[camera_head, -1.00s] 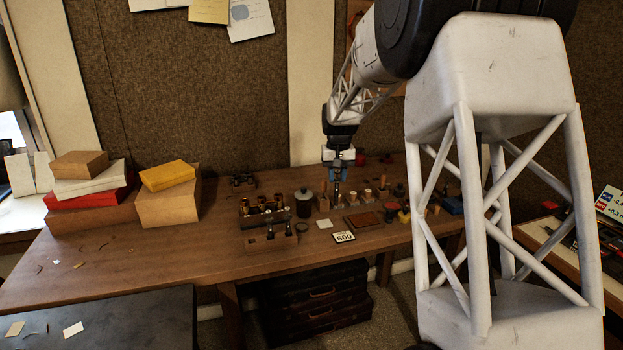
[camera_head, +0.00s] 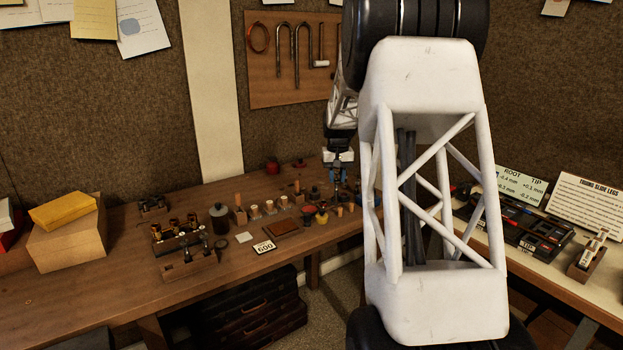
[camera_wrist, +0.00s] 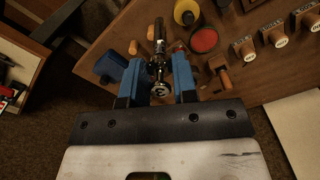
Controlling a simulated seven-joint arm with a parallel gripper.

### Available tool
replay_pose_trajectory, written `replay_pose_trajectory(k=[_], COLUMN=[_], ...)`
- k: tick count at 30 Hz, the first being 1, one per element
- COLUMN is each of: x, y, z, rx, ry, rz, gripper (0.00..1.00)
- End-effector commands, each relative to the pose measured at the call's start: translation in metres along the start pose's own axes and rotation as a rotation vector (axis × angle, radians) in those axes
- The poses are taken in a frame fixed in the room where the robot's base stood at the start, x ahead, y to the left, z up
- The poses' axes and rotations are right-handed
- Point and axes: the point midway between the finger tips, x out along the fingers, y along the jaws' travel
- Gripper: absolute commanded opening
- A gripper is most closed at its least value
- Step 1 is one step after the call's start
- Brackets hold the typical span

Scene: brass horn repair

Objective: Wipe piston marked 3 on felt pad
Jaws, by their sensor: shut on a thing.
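In the wrist view my gripper (camera_wrist: 158,82) is shut on a slim dark and metallic piston (camera_wrist: 158,45), between its two blue fingers. A round end with a pale mark faces the camera, but I cannot read the mark for certain. In the head view my gripper (camera_head: 338,178) hangs over the right part of the wooden bench, partly hidden by my arm. A brown rectangular pad (camera_head: 282,228), which looks like the felt pad, lies on the bench to the left of the gripper.
A card marked 600 (camera_head: 264,247) and a white square (camera_head: 244,237) lie near the pad. A wooden rack (camera_head: 190,268) with upright parts stands left. A red pot (camera_wrist: 204,40) and a yellow-topped jar (camera_wrist: 186,14) stand close by the held piston. A second table (camera_head: 535,265) is at right.

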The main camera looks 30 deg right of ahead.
Motion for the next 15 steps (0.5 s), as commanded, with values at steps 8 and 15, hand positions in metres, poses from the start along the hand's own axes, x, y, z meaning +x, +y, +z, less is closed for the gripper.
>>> replay_pose_trajectory(k=[8, 15], x=[0.002, 0.003], y=[0.085, 0.139], z=[0.0, 0.005], rx=[0.082, 0.136], ry=[0.0, 0.0], rz=[0.0, 0.0], gripper=[0.02, 0.02])
